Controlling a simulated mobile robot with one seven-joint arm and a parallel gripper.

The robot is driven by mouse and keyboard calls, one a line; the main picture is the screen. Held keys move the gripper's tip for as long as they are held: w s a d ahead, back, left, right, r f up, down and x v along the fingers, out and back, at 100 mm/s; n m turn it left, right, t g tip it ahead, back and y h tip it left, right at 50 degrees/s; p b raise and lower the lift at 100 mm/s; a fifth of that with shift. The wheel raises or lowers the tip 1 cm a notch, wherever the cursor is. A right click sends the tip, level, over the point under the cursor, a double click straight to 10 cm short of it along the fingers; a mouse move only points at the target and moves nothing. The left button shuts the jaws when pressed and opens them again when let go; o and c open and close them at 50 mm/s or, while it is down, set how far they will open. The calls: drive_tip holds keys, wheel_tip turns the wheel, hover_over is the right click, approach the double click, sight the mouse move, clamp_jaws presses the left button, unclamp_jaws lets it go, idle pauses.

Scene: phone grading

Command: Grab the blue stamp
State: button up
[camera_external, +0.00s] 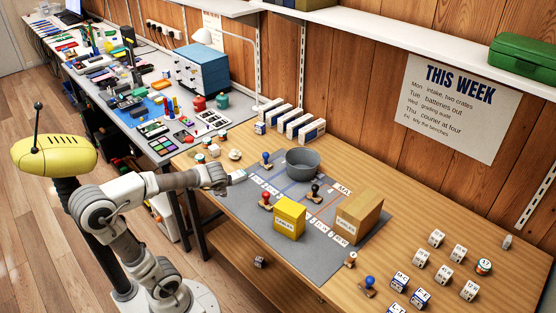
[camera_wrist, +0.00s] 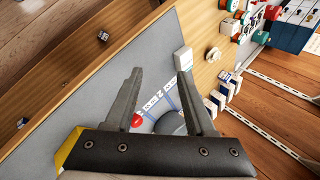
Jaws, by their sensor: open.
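Two blue-knobbed stamps show in the external view. One blue stamp (camera_external: 267,158) stands on the grey mat, left of the grey bowl (camera_external: 302,164). The other blue stamp (camera_external: 369,285) stands on bare wood near the table's front edge. My gripper (camera_external: 228,179) is over the mat's left end, apart from both stamps. In the wrist view its jaws (camera_wrist: 160,75) are spread and empty. I cannot make out the mat's blue stamp in the wrist view.
The mat (camera_external: 232,204) also carries a red stamp (camera_external: 266,200), a black stamp (camera_external: 315,192), a yellow box (camera_external: 289,218) and a brown box (camera_external: 360,216). A white block (camera_external: 238,176) lies near my gripper.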

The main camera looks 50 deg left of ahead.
drive_tip(key=w+a+r+m+y+p, duration=0.25)
drive_tip(key=w+a+m, duration=0.35)
drive_tip(key=w, duration=0.3)
drive_tip(key=m+t+y+p, duration=0.1)
drive_tip(key=m+t+p, duration=0.35)
drive_tip(key=m, duration=0.95)
hover_over(266, 161)
drive_tip(key=s+d+b, duration=0.1)
drive_tip(key=s+d, duration=0.1)
drive_tip(key=s, duration=0.1)
wheel_tip(266, 161, down, 5)
drive_tip(key=f+b, duration=0.1)
drive_tip(key=f, duration=0.1)
drive_tip(key=f+b, duration=0.1)
drive_tip(key=f, duration=0.1)
drive_tip(key=f+b, duration=0.1)
drive_tip(key=f, duration=0.1)
drive_tip(key=shift+w+d+f, duration=0.2)
drive_tip(key=shift+w+f, duration=0.05)
drive_tip(key=shift+x, duration=1.15)
drive_tip(key=shift+w+a+f+t, duration=0.1)
drive_tip(key=shift+w+a+t, duration=0.15)
clamp_jaws()
